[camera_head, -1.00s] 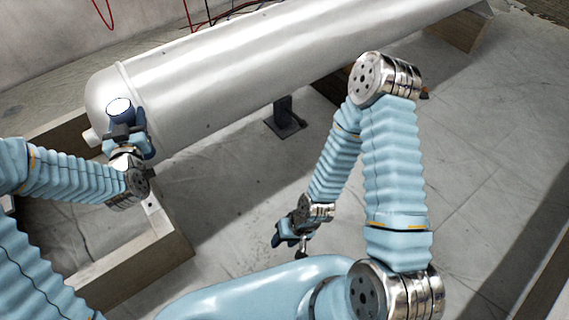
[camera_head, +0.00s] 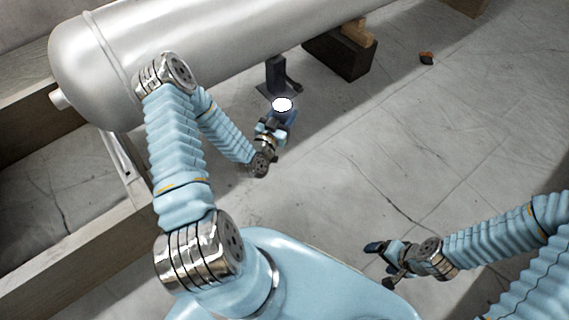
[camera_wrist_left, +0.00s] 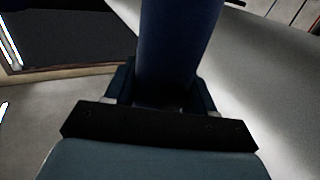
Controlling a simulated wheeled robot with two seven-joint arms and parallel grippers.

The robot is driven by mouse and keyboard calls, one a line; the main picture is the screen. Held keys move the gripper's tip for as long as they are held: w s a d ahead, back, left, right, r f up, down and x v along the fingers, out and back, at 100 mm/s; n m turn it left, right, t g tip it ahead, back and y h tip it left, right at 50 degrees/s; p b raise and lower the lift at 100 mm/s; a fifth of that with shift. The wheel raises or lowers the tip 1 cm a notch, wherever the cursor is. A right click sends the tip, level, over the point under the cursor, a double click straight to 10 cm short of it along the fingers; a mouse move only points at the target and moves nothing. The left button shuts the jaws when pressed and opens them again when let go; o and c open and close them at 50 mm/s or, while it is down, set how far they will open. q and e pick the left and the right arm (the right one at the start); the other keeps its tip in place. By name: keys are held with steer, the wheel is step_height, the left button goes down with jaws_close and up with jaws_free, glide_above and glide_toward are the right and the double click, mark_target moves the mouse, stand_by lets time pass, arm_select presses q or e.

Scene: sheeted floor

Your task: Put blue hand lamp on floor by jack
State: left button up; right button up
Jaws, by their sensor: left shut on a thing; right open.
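The blue hand lamp (camera_head: 285,116) is held by my left gripper (camera_head: 271,128), its bright white lens facing up. In the head view it overlaps the foot of the dark jack (camera_head: 275,72), which stands on the floor under the metal tank. I cannot tell whether the lamp touches the floor or the jack. The left wrist view shows the lamp's dark blue body (camera_wrist_left: 178,45) between the fingers of my left gripper (camera_wrist_left: 165,92). My right gripper (camera_head: 378,264) is open and empty above the floor at the lower right.
The grey tank (camera_head: 200,38) spans the top left. A dark block (camera_head: 340,58) with wood on it supports the tank right of the jack. Wooden beams (camera_head: 75,242) lie at left. The sheeted floor (camera_head: 400,140) at right is mostly clear.

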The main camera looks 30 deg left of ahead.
arm_select(q)
steer(key=s+a+f+n+y+b, duration=0.2)
steer(key=s+a+f+b, duration=0.3)
steer(key=f, duration=0.6)
steer(key=w+d+n+g+y+p, duration=0.1)
steer(key=y, duration=0.1)
steer(key=w+d+n+g+y+p, duration=0.1)
steer(key=y, duration=0.1)
steer(key=d+n+g+y, duration=0.1)
steer(key=n+y, duration=0.1)
steer(key=shift+w+d+r+y+p, duration=0.1)
steer(key=shift+w+d+y+p, duration=0.05)
steer(key=shift+w+y+p, duration=0.25)
steer(key=w+a+f+b, duration=0.6)
steer(key=w+a+f, duration=0.1)
steer(key=w+f, duration=0.4)
steer(key=shift+w+a+f, duration=0.2)
steer(key=shift+f, duration=0.7)
arm_select(e)
step_height(320, 180, down, 10)
arm_select(q)
steer(key=shift+f, duration=0.1)
arm_select(e)
steer(key=shift+d, duration=0.1)
arm_select(q)
steer(key=o, duration=1.2)
steer(key=shift+c, duration=0.2)
